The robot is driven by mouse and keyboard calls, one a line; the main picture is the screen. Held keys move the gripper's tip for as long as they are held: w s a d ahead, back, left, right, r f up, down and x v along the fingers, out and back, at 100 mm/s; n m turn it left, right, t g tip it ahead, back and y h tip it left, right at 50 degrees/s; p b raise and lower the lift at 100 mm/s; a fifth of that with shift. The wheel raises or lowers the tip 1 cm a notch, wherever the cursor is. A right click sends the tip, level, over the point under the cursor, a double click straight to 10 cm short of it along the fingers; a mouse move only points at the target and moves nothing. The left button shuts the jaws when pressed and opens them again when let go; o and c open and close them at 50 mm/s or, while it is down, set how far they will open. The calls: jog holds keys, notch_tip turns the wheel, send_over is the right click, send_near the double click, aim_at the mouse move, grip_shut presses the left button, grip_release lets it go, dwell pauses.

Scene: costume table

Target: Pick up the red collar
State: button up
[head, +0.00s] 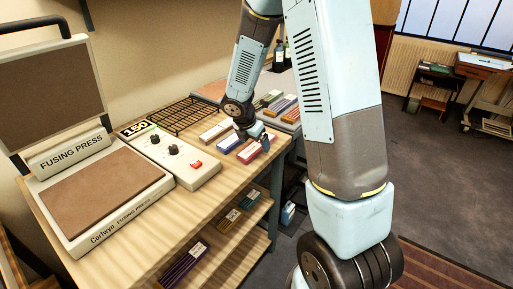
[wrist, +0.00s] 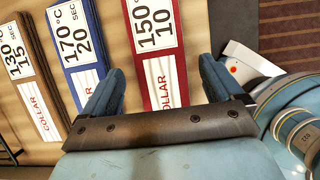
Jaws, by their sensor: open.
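The red collar (head: 254,152) lies at the right front of the table top, the last in a row of flat labelled pieces. In the wrist view the red collar (wrist: 160,62) carries a white label reading 150 °C, 10 and COLLAR. My gripper (head: 262,140) is above it in the head view. In the wrist view my gripper (wrist: 160,72) is open, with one blue finger on each side of the red collar and nothing held. Its near end is hidden behind the gripper's bar. I cannot tell whether the fingers touch it.
A blue collar (wrist: 80,48) lies close left of the red one, and a brown collar (wrist: 35,75) beyond it. The fusing press (head: 105,200) and its control box (head: 170,150) stand left. A wire rack (head: 185,113) lies behind. The table's edge is just right of the red collar.

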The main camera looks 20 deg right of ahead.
jog(key=shift+w+d+f, duration=0.1)
jog(key=shift+d+f, duration=0.1)
jog(key=shift+f, duration=0.3)
jog(key=shift+c, duration=0.2)
jog(key=c, duration=1.1)
